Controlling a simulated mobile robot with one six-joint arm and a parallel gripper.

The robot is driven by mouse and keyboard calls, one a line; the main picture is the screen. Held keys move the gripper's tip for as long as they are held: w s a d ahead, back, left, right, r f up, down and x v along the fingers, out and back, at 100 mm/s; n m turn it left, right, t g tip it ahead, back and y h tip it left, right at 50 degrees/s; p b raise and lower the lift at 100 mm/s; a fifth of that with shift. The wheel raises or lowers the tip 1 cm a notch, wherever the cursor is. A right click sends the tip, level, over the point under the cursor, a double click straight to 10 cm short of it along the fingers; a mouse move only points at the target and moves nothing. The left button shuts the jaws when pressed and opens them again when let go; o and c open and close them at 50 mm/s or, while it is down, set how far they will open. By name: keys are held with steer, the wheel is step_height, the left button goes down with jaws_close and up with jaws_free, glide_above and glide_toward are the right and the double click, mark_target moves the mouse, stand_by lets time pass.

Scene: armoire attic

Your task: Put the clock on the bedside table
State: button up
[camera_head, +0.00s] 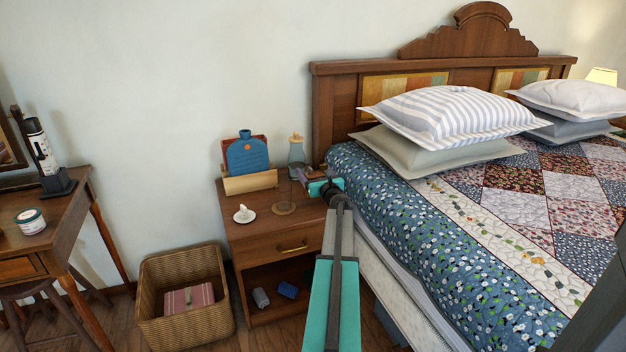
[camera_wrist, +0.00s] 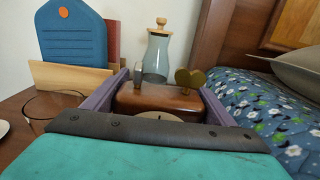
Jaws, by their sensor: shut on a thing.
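The clock (camera_wrist: 160,98) is a rounded brown wooden body with a brass heart-shaped key, seen in the wrist view. A pale strip of its face shows at its lower edge; the rest is hidden behind my wrist. My gripper (camera_wrist: 163,88) is shut on it, with one purple finger on each side. In the head view my gripper (camera_head: 318,187) is at the right side of the bedside table (camera_head: 265,232), next to the bed. I cannot tell whether the clock touches the tabletop.
On the table, a wooden holder (camera_head: 250,183) with a blue board (camera_head: 247,153), a stoppered glass bottle (camera_head: 296,152), a cup on a saucer (camera_head: 244,214) and a thin round ring (camera_wrist: 52,104) stand close by. The bed (camera_head: 400,225) borders the right; a wicker basket (camera_head: 186,325) stands left.

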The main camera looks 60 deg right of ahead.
steer(key=shift+f, duration=1.35)
steer(key=shift+f+b, duration=0.15)
steer(key=shift+b, duration=0.3)
steer(key=o, duration=1.7)
steer(key=shift+a, duration=0.1)
steer(key=shift+p+v, duration=0.45)
steer(key=shift+v, duration=5.55)
